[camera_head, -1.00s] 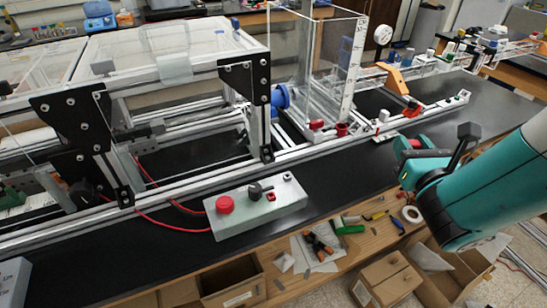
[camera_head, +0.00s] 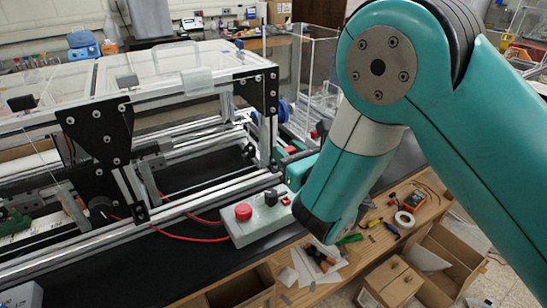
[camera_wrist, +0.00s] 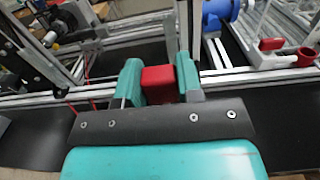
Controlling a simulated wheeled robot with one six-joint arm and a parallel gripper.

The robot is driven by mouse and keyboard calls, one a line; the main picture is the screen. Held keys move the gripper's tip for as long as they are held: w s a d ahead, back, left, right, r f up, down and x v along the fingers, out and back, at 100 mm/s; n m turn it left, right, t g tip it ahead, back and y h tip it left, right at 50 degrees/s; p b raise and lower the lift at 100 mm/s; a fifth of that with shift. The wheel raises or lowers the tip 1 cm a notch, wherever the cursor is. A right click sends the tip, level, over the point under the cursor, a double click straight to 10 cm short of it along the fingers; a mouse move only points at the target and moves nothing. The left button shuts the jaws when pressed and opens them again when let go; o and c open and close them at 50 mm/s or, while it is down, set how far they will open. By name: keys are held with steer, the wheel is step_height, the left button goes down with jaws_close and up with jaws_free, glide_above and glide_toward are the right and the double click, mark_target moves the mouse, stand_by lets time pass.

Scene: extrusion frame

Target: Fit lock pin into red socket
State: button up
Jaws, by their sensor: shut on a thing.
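My gripper (camera_wrist: 158,84) is shut on a red block (camera_wrist: 158,86), held between its two teal fingers in the wrist view. The block looks like the top of the lock pin; its lower part is hidden. In the head view my arm hides most of the gripper. A red fitting (camera_wrist: 306,57) at the wrist view's right edge may be the red socket; I cannot tell for sure. A red lever (camera_wrist: 271,44) sits on the white block beside it. The held block is apart from both, to their left.
A grey control box (camera_head: 257,222) with a red button stands close to my forearm. The aluminium extrusion frame (camera_head: 180,208) with black plates fills the left. A blue cylinder (camera_wrist: 218,12) stands at the back. Black bench top is clear at the wrist view's right.

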stand_by(0.3)
steer(key=shift+s+a+f+b, duration=0.1)
steer(key=shift+f+b, duration=0.55)
steer(key=shift+b, duration=0.1)
step_height(320, 180, down, 4)
steer(key=b, duration=0.4)
steer(key=shift+f, duration=0.2)
steer(key=shift+f+b, duration=1.25)
steer(key=shift+b, duration=0.15)
stand_by(0.4)
steer(key=o, duration=1)
